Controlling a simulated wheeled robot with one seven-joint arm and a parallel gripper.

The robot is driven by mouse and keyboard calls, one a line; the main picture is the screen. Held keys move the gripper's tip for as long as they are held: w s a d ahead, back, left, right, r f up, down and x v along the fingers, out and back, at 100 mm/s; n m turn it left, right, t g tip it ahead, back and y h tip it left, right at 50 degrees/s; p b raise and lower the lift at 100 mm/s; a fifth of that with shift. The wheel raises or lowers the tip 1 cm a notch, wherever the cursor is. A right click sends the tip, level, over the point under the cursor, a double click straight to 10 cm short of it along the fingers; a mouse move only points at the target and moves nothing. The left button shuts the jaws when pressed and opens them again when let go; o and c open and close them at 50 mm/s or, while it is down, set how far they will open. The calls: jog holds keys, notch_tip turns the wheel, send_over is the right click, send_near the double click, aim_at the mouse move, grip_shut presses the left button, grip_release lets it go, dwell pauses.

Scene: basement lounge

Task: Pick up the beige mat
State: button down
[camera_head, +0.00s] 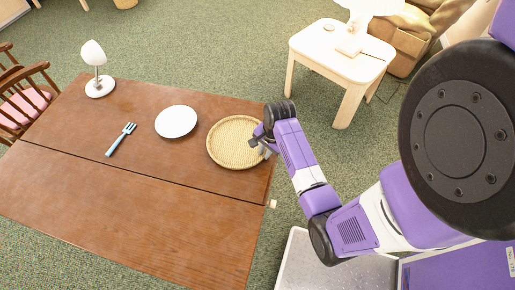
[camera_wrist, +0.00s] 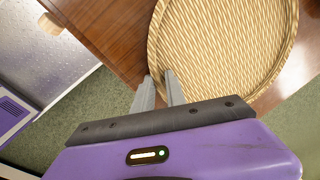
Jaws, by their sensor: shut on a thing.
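The beige mat (camera_head: 232,143) is a round, woven disc with a raised rim, at the right end of the brown wooden table (camera_head: 135,190). It fills the upper right of the wrist view (camera_wrist: 225,45). My gripper (camera_head: 260,144) is at the mat's right edge. In the wrist view my gripper (camera_wrist: 160,88) has its two grey fingers on either side of the mat's rim, shut on it. The mat looks level and at or close to the tabletop; I cannot tell whether it is lifted.
A white plate (camera_head: 177,121) lies left of the mat. A blue-handled fork (camera_head: 121,139) and a white lamp (camera_head: 97,70) are farther left. A cream side table (camera_head: 341,55) stands behind my arm, and a wooden chair (camera_head: 25,88) is at the far left. The table's near half is clear.

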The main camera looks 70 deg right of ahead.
notch_tip(320, 180, up, 20)
jog(key=p, duration=0.3)
jog(key=shift+f, duration=0.1)
